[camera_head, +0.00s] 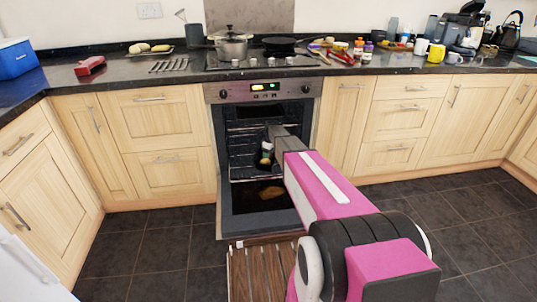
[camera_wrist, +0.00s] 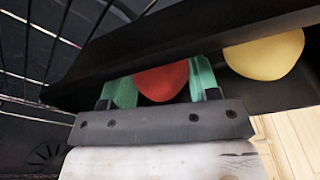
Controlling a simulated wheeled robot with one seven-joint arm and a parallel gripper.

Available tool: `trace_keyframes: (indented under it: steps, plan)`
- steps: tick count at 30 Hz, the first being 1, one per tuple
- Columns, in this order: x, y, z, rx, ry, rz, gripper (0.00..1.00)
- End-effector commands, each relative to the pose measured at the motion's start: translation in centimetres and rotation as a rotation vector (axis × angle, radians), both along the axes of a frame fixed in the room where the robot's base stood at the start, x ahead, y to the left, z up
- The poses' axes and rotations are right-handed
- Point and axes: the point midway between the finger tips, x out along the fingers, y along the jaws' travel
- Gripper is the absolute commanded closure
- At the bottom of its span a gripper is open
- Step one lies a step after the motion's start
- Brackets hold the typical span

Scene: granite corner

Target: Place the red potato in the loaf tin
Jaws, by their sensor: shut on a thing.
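My gripper (camera_wrist: 165,88) has its green fingers closed around the red potato (camera_wrist: 163,82). In the head view my gripper (camera_head: 266,156) is inside the open oven. The wrist view shows a long, dark, straight-walled container (camera_wrist: 115,64), which looks like the loaf tin. The red potato is at this container, between its dark edges; I cannot tell whether it touches the bottom. A yellow potato (camera_wrist: 264,56) lies in the container to the right of the red one, apart from it. The arm and fingers hide much of the container in the head view.
The oven door (camera_head: 258,196) is folded down below my arm. Wire racks (camera_wrist: 55,35) are close by in the oven. Several potatoes (camera_head: 160,47) and a red object (camera_head: 90,66) are on the left worktop. A pot (camera_head: 230,45) stands on the hob.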

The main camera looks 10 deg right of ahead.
Motion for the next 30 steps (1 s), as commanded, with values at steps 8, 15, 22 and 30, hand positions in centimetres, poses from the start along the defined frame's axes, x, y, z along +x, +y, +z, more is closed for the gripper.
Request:
trace_keyframes:
  steps: [8, 15, 22, 30]
  plan:
    - [0.0, 0.0, 0.0, 0.0, 0.0, 0.0, 0.34]
    - [-0.1, -0.1, 1.3, 0.0, 0.0, 0.0, 0.34]
    - [-0.5, -0.6, 5.6, 0.0, -0.002, 0.0, 0.34]
    - [-0.8, -1.0, 10.4, -0.001, -0.001, 0.0, 0.34]
